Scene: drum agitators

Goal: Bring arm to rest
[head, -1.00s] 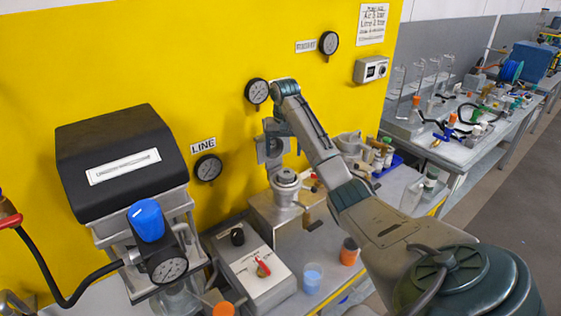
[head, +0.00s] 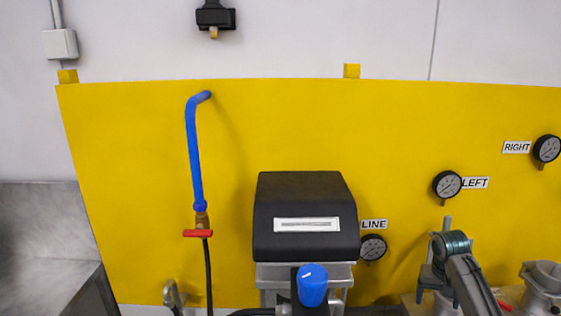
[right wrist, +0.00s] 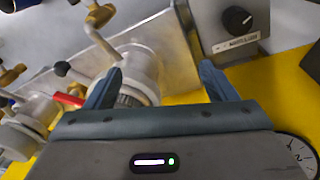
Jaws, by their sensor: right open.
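My right arm comes up from the bottom right of the head view, beside the LEFT gauge (head: 447,184). Its gripper (head: 436,283) hangs low in front of the yellow panel, and its fingertips are hard to make out there. In the right wrist view the two blue-grey fingers of the gripper (right wrist: 160,82) are spread apart. A metal drum fitting (right wrist: 135,72) with a ribbed collar shows beyond and between them. I cannot tell whether a finger touches it. Nothing is gripped. My left gripper is not in view.
A yellow panel (head: 290,120) stands behind. A black-topped unit (head: 305,235) with a blue knob (head: 312,285) is at centre. A blue pipe (head: 194,150) ends at a red-handled valve (head: 198,233). Another metal drum fitting (head: 543,285) is at far right. A grey control box (right wrist: 235,25) lies near the gripper.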

